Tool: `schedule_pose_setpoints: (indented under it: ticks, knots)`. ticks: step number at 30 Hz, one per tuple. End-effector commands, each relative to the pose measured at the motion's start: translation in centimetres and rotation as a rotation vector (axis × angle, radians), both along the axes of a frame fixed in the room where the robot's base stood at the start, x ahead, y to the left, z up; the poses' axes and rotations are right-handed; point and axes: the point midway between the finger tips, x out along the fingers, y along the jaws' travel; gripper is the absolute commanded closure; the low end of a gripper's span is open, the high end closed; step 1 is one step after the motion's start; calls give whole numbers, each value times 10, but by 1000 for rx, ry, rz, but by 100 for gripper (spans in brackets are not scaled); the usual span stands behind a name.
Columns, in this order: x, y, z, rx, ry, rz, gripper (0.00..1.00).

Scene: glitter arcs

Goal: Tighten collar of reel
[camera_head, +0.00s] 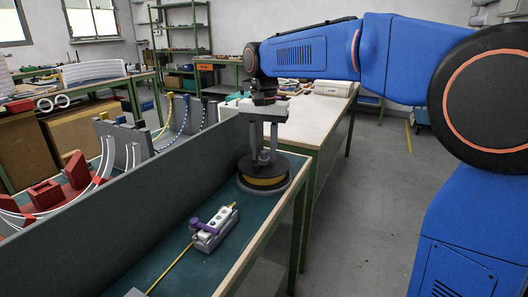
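The reel (269,184) stands on the green bench top near its right end. It has a dark upper disc, a yellow band of wound material and a grey round base. My gripper (265,158) points straight down at the middle of the reel, its two fingers reaching to the top of the dark disc. The collar is not clearly visible; it may be hidden between or behind the fingers. A narrow gap shows between the fingers, but I cannot tell whether they grip anything.
A grey fixture (213,231) with a purple lever sits in front of the reel, with a yellow strand (170,270) running through it. A tall grey panel (130,205) stands along the bench's left side. A white-topped table (312,125) is behind. Floor at the right is clear.

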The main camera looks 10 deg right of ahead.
Motion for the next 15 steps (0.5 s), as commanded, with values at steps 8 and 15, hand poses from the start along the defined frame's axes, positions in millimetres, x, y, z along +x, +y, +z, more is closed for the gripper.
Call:
schedule_pose_setpoints:
  ticks: [8, 15]
  knots:
    - [0, 0, -1, -1, 1, 0, 54]
    - [0, 0, 11, -1, 1, 1, 54]
